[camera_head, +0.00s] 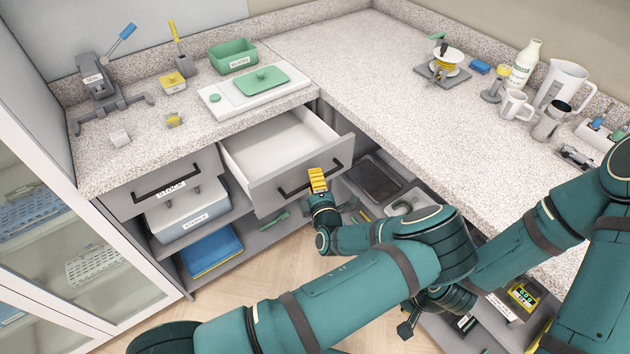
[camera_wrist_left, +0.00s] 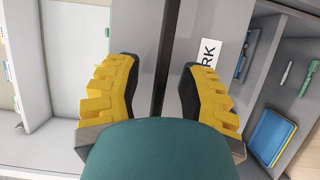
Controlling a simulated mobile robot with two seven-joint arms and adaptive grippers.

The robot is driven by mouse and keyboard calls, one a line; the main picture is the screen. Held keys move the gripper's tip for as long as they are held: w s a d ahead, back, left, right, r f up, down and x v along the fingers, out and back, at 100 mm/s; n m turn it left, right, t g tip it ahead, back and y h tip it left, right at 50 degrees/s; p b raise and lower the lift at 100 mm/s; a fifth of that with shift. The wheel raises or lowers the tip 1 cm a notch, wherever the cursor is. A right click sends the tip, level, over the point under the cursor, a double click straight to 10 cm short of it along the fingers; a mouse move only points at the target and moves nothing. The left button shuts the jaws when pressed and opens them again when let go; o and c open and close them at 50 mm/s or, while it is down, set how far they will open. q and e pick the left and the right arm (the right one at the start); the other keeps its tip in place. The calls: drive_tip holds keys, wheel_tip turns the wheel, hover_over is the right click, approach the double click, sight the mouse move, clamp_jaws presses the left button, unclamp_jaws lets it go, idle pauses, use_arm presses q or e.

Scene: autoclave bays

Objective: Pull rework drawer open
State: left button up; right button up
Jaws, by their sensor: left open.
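The rework drawer (camera_head: 270,150) stands pulled out from under the counter, and its white inside looks empty. Its grey front carries a dark bar handle (camera_head: 295,188). My left gripper (camera_head: 318,179), with yellow fingers, is at the middle of this handle. In the left wrist view the handle (camera_wrist_left: 164,60) runs between the two spread yellow fingers (camera_wrist_left: 160,88), with a gap on each side. A white label (camera_wrist_left: 208,52) ending in "RK" shows beside the right finger. My right gripper (camera_head: 407,328) is low in the head view, partly behind my left arm, and its fingers are unclear.
A shut drawer (camera_head: 155,190) with its own handle is to the left. The counter (camera_head: 330,45) above carries a green tray, a press and jugs. A glass cabinet (camera_head: 60,240) stands at far left.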

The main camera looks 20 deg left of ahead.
use_arm(q)
clamp_jaws()
drive_tip(key=shift+d, duration=0.1)
drive_tip(key=s+d, duration=0.1)
drive_tip(key=d, duration=0.1)
drive_tip(key=s+d+p, duration=0.1)
drive_tip(key=s, duration=0.1)
drive_tip(key=shift+d, duration=0.4)
unclamp_jaws()
